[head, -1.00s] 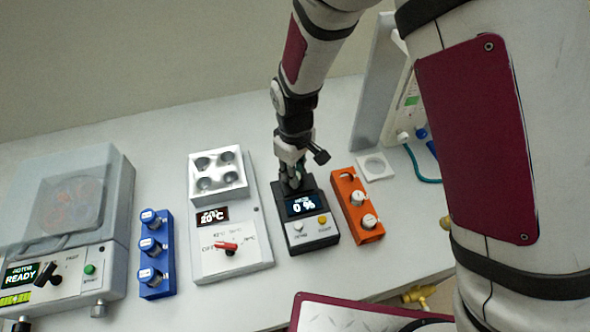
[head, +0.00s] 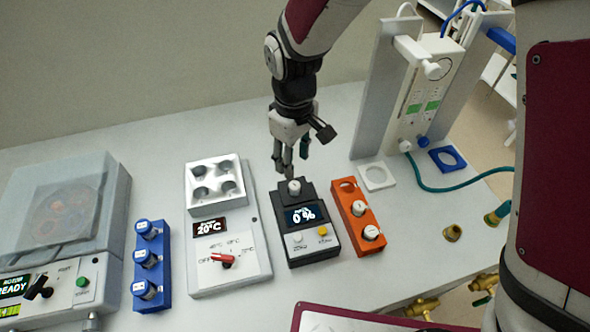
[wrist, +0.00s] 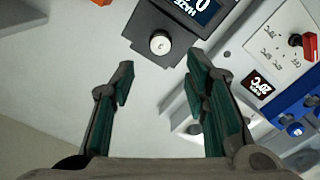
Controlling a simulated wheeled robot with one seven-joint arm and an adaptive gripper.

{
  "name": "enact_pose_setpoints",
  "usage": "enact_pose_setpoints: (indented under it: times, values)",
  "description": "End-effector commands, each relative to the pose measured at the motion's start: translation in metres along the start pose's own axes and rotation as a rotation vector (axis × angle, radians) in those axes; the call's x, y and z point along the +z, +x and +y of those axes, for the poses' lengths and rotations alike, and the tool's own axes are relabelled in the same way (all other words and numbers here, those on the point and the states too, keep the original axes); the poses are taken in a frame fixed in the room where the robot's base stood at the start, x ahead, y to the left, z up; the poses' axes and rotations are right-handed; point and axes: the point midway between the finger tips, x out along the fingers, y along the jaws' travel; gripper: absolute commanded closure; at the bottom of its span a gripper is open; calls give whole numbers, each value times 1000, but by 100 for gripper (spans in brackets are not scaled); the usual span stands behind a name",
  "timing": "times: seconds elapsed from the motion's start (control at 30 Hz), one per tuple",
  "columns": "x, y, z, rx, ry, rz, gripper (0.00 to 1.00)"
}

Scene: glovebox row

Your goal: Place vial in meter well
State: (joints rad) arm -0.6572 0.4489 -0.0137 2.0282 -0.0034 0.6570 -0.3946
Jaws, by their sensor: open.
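The black meter (head: 313,236) stands on the bench, its display reading 0 %. A white-capped vial (head: 294,187) sits upright in the well at the back of the meter. The vial cap also shows in the wrist view (wrist: 160,42), on the meter's dark top (wrist: 150,22). My gripper (head: 289,172) is above and just behind the vial in the head view. In the wrist view my gripper (wrist: 158,80) has its fingers wide apart with nothing between them, and the vial cap is beyond the fingertips, clear of them.
The orange rack (head: 357,218) right of the meter holds two white-capped vials and has one empty hole. The heater block (head: 226,262) with four wells is left of it, then the blue rack (head: 152,270) and the centrifuge (head: 62,225). A tall white stand (head: 378,95) rises behind right.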

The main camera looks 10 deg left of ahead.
Motion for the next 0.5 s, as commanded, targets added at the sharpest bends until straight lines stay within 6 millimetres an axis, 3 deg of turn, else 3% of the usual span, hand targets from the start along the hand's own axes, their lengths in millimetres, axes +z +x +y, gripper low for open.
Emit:
enact_pose_setpoints:
  times: [0.2, 0.5]
  values:
    - [-1, -28, 0, 0, 0, 3, 58]
    - [0, -36, 0, 0, 1, 0, 58]
